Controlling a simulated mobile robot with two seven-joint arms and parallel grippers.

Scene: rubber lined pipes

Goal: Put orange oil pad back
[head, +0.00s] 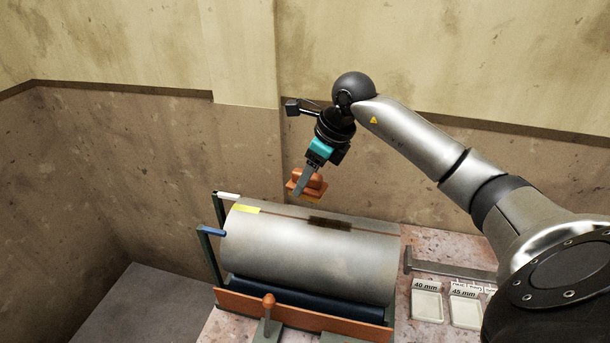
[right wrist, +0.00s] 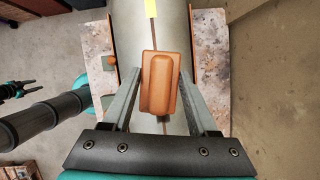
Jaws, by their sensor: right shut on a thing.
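The orange oil pad (head: 308,183) is a small block with a raised grip. My right gripper (head: 304,187) is shut on it and holds it above the grey pipe (head: 310,250), near the back wall. In the right wrist view the pad (right wrist: 160,84) sits between the two fingers, over the pipe (right wrist: 165,30). A yellow patch (head: 246,209) and a dark brown patch (head: 330,223) lie on top of the pipe. My left gripper is not in the head view.
The pipe lies in a cradle with an orange front board (head: 300,308) and a blue roller (head: 300,294). An orange-knobbed lever (head: 268,302) stands in front. Pale trays marked 40 mm (head: 427,305) and 45 mm (head: 465,310) lie right, beside a grey bar (head: 450,267).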

